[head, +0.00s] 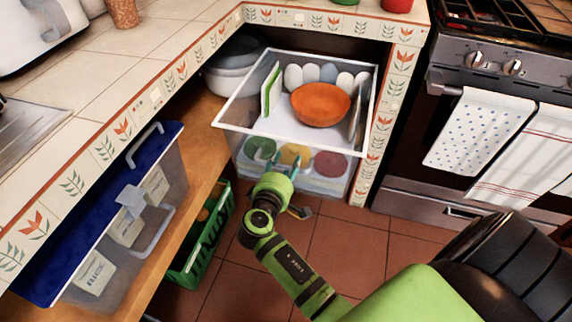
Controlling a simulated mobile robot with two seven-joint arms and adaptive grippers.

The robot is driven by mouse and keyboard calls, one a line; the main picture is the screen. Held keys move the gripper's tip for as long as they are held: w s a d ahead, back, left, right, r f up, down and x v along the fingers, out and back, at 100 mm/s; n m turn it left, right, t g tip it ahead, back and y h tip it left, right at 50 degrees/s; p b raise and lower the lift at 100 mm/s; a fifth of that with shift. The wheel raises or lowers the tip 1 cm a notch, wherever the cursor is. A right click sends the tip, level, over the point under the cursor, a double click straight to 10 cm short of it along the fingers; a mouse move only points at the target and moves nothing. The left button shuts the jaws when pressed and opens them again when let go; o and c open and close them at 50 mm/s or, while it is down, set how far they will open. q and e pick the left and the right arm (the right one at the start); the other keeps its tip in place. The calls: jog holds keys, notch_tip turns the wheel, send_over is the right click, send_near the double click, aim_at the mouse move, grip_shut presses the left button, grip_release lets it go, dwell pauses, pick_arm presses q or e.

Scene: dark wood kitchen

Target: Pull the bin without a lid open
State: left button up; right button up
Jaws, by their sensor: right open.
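The bin without a lid (228,113) is a clear, white-rimmed drawer-like box under the corner of the tiled counter. Its open top shows an orange bowl (321,104), several pale rounded items (328,73) and a green-edged board (271,89). Green, yellow and red round shapes show through its front wall. My right gripper (272,165) is at the lower left of that front wall, its teal fingers pointing up and apart. Whether the fingers touch the wall I cannot tell. No left gripper shows.
A clear bin with a blue lid (150,150) stands on the wooden shelf at left. A green crate (205,245) sits on the floor below. The oven (400,150) with hanging towels (478,130) is at right. Tiled floor (335,250) is open in between.

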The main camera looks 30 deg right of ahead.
jog(key=v, duration=0.7)
jog(key=shift+s+a, duration=0.15)
